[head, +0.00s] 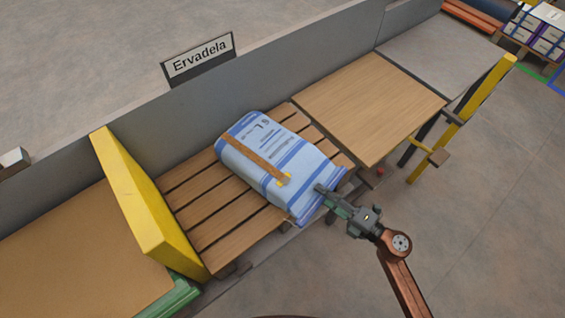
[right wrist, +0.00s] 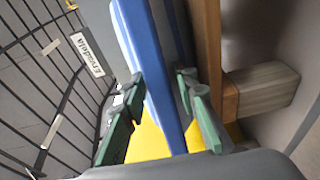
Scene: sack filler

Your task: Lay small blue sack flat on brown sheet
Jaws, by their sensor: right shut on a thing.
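The blue sack (head: 268,160), pale blue with darker blue bands and printing, lies on a slatted wooden deck (head: 215,215). A brown strap (head: 255,152) crosses its top. My right gripper (head: 322,191) is shut on the sack's near right end. In the right wrist view, the blue sack edge (right wrist: 160,75) runs between the green fingers (right wrist: 158,112). A plain brown sheet (head: 75,255) lies at lower left, beyond a yellow barrier. My left gripper is not in view.
The yellow barrier (head: 140,195) stands between deck and sheet. A grey wall (head: 290,70) with an "Ervadela" sign (head: 198,59) runs behind. A wooden board (head: 370,105) adjoins the deck at right, near a yellow post (head: 485,85). The floor at lower right is open.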

